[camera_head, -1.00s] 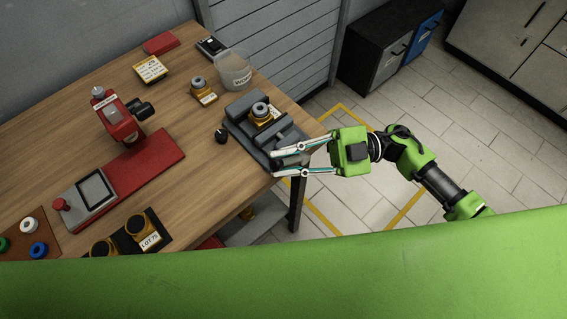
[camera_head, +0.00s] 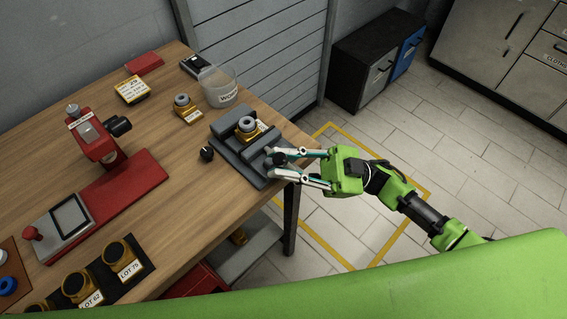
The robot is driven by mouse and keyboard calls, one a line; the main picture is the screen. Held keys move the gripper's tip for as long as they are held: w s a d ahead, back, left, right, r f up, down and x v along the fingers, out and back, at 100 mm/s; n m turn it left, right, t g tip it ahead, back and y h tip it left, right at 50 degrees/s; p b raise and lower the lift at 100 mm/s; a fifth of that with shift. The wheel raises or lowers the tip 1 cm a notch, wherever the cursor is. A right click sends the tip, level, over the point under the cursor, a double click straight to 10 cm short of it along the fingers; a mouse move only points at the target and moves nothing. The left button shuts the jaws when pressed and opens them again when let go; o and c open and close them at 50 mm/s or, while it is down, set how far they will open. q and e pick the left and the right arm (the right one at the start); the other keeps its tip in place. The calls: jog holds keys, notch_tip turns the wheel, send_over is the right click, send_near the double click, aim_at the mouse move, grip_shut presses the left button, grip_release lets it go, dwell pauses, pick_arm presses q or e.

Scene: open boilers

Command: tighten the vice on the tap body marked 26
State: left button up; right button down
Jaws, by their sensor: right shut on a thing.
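The grey vice (camera_head: 229,148) sits at the right edge of the wooden bench. A brass-coloured tap body (camera_head: 247,127) with a grey top stands upright between its jaws. A white label shows beside it, too small to read. My right gripper (camera_head: 271,165) reaches in from the right at the vice's near end. Its fingers are shut on the vice handle, whose dark part (camera_head: 281,158) shows between them; the fingers partly hide it. I cannot tell how tightly the jaws press on the tap body. My left gripper is not in view.
Another tap body (camera_head: 183,104) and a clear tub (camera_head: 219,91) stand behind the vice. A black knob (camera_head: 207,153) is left of it. A red press (camera_head: 95,135) and a dark tray of tap bodies (camera_head: 138,252) stand further left.

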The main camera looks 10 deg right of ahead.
jog(key=c, duration=2.1)
grip_release()
jog(key=v, duration=1.2)
